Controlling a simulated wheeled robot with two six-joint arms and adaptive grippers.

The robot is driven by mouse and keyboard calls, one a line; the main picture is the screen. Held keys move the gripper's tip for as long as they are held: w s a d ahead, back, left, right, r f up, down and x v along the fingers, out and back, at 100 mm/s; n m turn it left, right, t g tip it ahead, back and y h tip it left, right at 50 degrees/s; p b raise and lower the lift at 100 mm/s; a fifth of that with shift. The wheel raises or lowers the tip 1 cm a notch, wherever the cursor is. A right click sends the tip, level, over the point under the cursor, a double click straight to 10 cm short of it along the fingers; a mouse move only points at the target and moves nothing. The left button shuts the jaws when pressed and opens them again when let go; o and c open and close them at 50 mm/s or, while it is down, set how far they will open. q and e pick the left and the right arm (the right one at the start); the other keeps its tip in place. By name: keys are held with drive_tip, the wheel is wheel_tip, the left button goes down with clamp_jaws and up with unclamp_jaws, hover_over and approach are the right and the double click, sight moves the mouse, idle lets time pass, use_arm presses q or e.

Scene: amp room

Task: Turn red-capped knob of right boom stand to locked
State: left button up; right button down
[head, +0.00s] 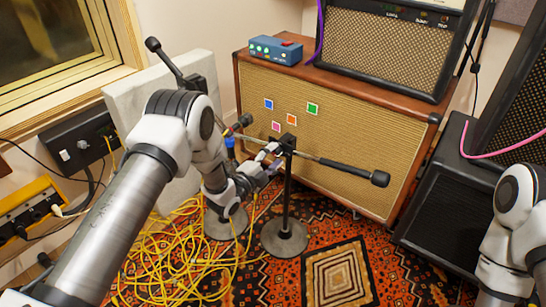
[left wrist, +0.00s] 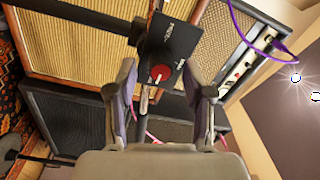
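The right boom stand (head: 287,200) stands on the carpet in front of the big amp, its boom slanting down to the right. In the left wrist view its red-capped knob (left wrist: 160,73) sits on a black plate (left wrist: 174,42) with small lettering I cannot read clearly. My left gripper (head: 262,167) is beside the stand's head. Its two fingers are spread, one on each side of the knob in the wrist view, with gaps and no visible contact. In the head view the gripper hides the knob. My right gripper is out of view; only its arm shows at right.
A second stand's round base (head: 225,222) and a loose yellow cable (head: 165,255) are left of the right stand. The large tan-fronted amp (head: 345,140) is close behind. A black speaker cabinet (head: 447,210) stands at right. Patterned carpet (head: 400,280) is open in front.

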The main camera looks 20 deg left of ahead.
use_arm(q)
drive_tip(key=v, duration=1.2)
